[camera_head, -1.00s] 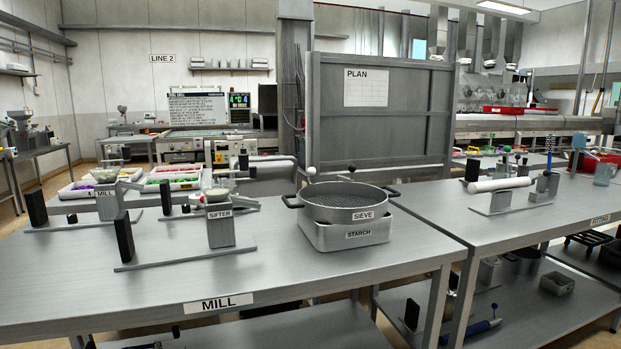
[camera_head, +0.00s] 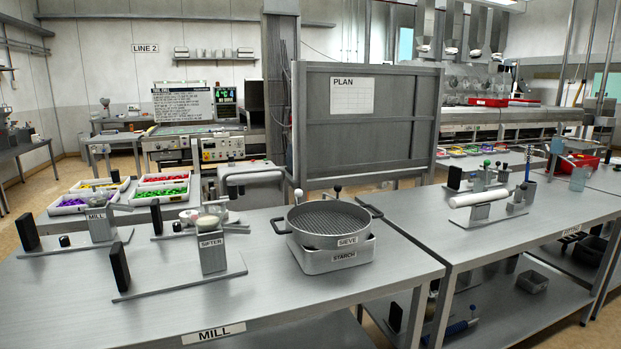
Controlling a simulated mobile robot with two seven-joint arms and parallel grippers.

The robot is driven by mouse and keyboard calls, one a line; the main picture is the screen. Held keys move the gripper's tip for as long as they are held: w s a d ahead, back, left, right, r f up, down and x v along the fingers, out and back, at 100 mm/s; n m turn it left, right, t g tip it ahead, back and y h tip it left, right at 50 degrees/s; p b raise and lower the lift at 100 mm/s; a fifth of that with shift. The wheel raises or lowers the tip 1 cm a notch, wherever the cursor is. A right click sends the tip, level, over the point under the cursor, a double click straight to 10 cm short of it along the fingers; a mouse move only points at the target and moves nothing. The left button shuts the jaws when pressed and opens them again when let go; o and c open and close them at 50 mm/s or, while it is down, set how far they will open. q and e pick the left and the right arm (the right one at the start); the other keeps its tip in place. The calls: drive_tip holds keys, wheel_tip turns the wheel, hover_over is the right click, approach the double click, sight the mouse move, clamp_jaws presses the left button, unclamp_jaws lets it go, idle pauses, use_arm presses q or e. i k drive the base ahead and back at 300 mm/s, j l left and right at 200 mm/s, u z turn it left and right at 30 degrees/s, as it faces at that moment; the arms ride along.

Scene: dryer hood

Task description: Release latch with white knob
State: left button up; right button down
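A small white knob (camera_head: 298,194) shows behind the sieve, near the lower left corner of the grey panel (camera_head: 372,120) marked PLAN. What it is fixed to is partly hidden, so I cannot make out a latch or its position. A pale grey curved bar (camera_head: 251,176) stands just left of it. Neither of my grippers is in view.
The steel bench marked MILL (camera_head: 190,298) fills the foreground. It carries a sieve (camera_head: 327,222) on a starch tray (camera_head: 330,257), a sifter (camera_head: 212,252) and a mill (camera_head: 101,223). Another bench (camera_head: 440,220) with a white roller (camera_head: 480,198) stands at right.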

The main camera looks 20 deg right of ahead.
sight(298, 193)
drive_tip(key=i+l+u, duration=0.1)
drive_tip(key=i+l, duration=0.25)
drive_tip(key=l, duration=0.3)
drive_tip(key=i+l+u, duration=0.15)
drive_tip(key=l, duration=0.15)
drive_tip(key=i+l, duration=0.15)
drive_tip(key=l, duration=0.2)
drive_tip(key=i+l+u, duration=0.15)
drive_tip(key=l, duration=0.2)
drive_tip(key=i+l, duration=0.15)
drive_tip(key=l, duration=0.25)
drive_tip(key=i+l+u, duration=0.15)
drive_tip(key=l, duration=0.2)
